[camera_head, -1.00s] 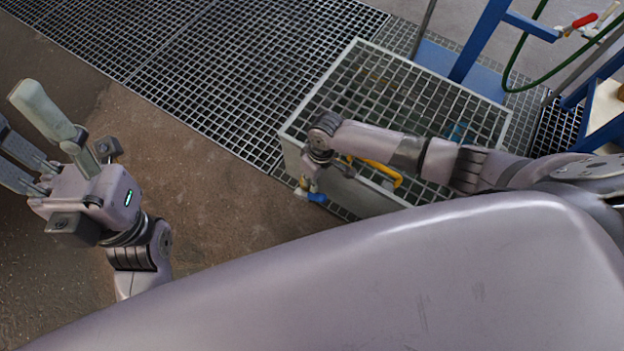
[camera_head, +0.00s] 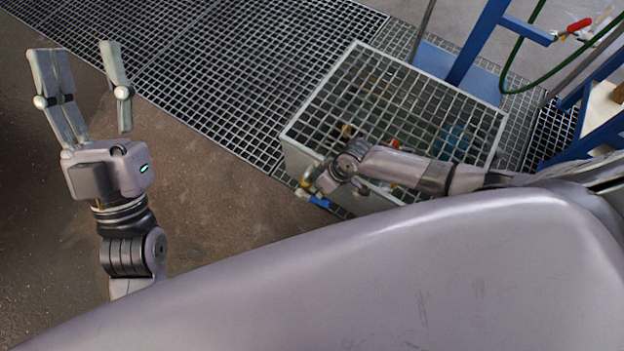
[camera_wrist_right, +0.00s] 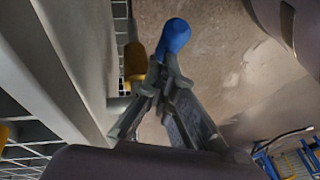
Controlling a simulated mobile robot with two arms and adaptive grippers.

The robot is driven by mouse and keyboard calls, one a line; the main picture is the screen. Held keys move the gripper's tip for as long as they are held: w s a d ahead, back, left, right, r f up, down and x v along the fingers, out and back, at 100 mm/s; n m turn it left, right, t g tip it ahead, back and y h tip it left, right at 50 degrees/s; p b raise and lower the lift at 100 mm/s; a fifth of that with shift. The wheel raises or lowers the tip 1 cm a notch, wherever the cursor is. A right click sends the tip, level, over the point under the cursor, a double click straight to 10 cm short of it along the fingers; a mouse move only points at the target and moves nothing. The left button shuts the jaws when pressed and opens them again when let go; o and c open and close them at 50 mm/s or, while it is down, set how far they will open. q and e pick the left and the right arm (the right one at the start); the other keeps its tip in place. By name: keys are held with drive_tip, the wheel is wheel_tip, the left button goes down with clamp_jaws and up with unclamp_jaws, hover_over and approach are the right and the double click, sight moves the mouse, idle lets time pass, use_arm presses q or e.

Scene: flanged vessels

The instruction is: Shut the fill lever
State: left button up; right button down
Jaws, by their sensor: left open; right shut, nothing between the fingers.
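A blue lever handle (camera_head: 319,201) shows low at the near left corner of the grated box, with a yellow part (camera_head: 303,192) beside it. In the right wrist view the blue handle (camera_wrist_right: 174,38) lies just beyond the fingertips of my right gripper (camera_wrist_right: 160,75), which is shut and empty. A yellow part (camera_wrist_right: 134,62) is close to the left of those fingertips; I cannot tell whether they touch. In the head view my right wrist is above this corner and the fingers are hard to make out. My left gripper (camera_head: 78,50) is open and empty, away to the left.
The grey box (camera_head: 300,160) with a grating top stands under my right arm. A red-handled valve (camera_head: 579,25) and green hose (camera_head: 515,60) are on a blue frame (camera_head: 480,40) at upper right. Floor grating (camera_head: 250,70) and bare brown floor (camera_head: 215,205) lie left of the box.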

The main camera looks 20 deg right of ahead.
use_arm(q)
drive_tip(key=shift+w+d+f+g+y+p, duration=0.1)
drive_tip(key=shift+w+f+g+y+p, duration=0.2)
drive_tip(key=shift+w+f+g, duration=0.65)
drive_tip(key=shift+w+d+f+g+y+p, duration=0.15)
drive_tip(key=shift+w+f+g+y, duration=0.15)
drive_tip(key=shift+w+f+g, duration=0.55)
use_arm(e)
drive_tip(key=shift+s+d+f, duration=0.65)
drive_tip(key=shift+s+f, duration=0.25)
drive_tip(key=shift+f, duration=0.05)
use_arm(q)
drive_tip(key=shift+s+a+f+t, duration=0.1)
drive_tip(key=shift+s+f+t, duration=0.1)
drive_tip(key=shift+f+t, duration=0.1)
